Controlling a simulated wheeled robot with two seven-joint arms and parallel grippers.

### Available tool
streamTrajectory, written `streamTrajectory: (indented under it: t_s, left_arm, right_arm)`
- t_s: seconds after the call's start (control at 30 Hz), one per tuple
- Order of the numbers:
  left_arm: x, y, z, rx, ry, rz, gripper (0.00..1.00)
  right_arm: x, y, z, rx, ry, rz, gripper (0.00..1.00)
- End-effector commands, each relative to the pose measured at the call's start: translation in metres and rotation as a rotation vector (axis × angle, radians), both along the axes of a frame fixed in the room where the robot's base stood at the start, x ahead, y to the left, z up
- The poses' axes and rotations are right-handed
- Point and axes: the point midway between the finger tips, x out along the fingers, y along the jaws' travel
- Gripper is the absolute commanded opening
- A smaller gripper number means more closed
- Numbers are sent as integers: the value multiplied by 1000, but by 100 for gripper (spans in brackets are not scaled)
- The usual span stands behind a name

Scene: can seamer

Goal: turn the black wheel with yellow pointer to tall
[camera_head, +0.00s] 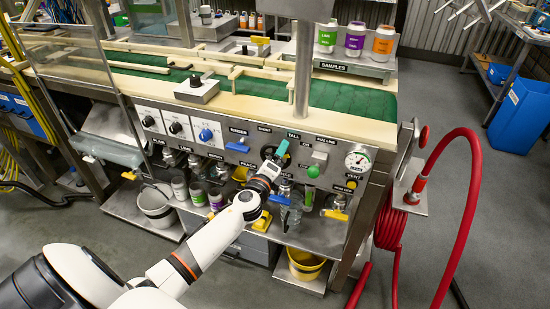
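The dark wheel (267,152) is on the machine's front panel, below the "SHORT" and "TALL" labels. It is mostly hidden behind my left gripper, and I cannot make out its yellow pointer. My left gripper (275,163) reaches up from the lower left to the wheel; whether it touches it is unclear. A small teal piece (282,147) shows just above the gripper, under the "TALL" label (293,135). I cannot see whether the fingers are open or shut. My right gripper is not in view.
Left of the wheel are a blue handle (237,147) and several knobs. To its right are a green button (313,171) and a gauge (357,161). Cans and yellow handles sit below the panel. A red hose (472,190) hangs at right.

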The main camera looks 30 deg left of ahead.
Motion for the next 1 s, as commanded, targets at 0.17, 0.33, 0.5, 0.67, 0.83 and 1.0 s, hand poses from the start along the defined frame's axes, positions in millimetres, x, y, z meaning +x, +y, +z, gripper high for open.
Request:
streamTrajectory:
  t_s: [0.17,0.33,0.5,0.67,0.83,1.0]
  left_arm:
    - [-1,0,-2,10,5,-1,66]
    - [-1,0,-2,8,5,-1,100]
    - [-1,0,-1,6,3,0,100]
    - [-15,-3,-2,5,4,-1,100]
    - [-49,-12,-3,6,6,-2,100]
    - [-84,-20,-4,6,7,-2,100]
  right_arm:
    - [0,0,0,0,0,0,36]
    - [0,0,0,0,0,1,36]
    - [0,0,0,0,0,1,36]
    - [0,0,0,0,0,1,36]
    - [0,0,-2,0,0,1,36]
    - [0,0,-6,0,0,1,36]
